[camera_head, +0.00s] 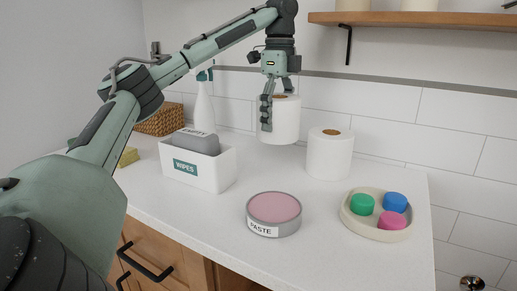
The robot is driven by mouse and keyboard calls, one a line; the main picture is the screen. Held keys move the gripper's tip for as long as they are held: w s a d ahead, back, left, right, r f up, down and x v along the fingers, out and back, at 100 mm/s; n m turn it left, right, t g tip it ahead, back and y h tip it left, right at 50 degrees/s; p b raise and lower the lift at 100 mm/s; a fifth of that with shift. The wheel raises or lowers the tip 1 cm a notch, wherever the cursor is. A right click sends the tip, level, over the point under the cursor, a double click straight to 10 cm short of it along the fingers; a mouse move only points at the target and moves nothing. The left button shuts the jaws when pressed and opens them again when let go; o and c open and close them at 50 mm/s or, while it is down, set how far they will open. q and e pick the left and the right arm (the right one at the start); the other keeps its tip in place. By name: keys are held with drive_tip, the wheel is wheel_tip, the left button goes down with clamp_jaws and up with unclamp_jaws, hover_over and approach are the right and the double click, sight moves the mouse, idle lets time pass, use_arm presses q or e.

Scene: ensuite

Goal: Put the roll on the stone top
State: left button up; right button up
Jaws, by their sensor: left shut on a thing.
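My left gripper (268,112) is shut on a white roll (286,122) with a brown core, near the back of the stone top (215,218). The roll is upright, and its lower edge appears slightly above the top, though I cannot tell for certain whether it touches. A second white roll (329,155) stands upright on the stone top just to the right of the held one. My right gripper does not show.
A white wipes box (212,172), a spray bottle (203,108), a woven basket (160,120) and a yellow sponge (127,157) are at left. A paste tin (273,213) stands in front. A tray (376,231) with coloured caps is at right. A wooden shelf (420,20) hangs above.

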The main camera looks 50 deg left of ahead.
use_arm(q)
drive_tip(key=shift+f, duration=3.5)
drive_tip(key=o, duration=1.2)
drive_tip(key=shift+f, duration=0.1)
drive_tip(key=shift+c, duration=0.2)
wheel_tip(320, 180, up, 12)
